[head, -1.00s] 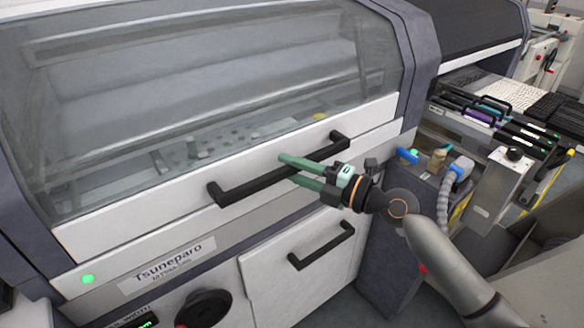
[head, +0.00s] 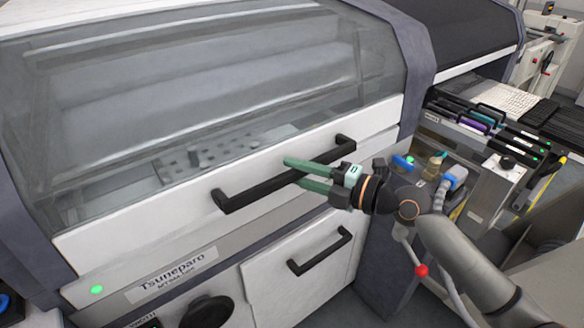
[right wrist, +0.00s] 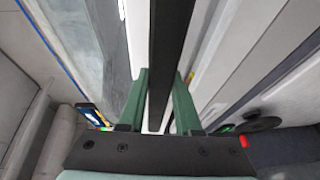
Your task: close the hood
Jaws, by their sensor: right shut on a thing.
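The hood is a large clear cover with a white lower frame (head: 110,232) on the grey machine in the head view. Its lower edge lies along the machine's front panel, with no clear gap showing. A long black bar handle (head: 262,189) is fixed to the frame. My right gripper (head: 304,174) is shut on this handle, one green finger above the bar and one below. In the right wrist view the dark handle (right wrist: 170,50) runs between the two green fingers (right wrist: 160,100). My left gripper is not in view.
Below the hood is a white front door with a smaller black handle (head: 319,251). A label plate (head: 172,275) and a green light (head: 97,289) are at lower left. A feeder trolley with several coloured feeders (head: 485,118) stands to the right, near my arm.

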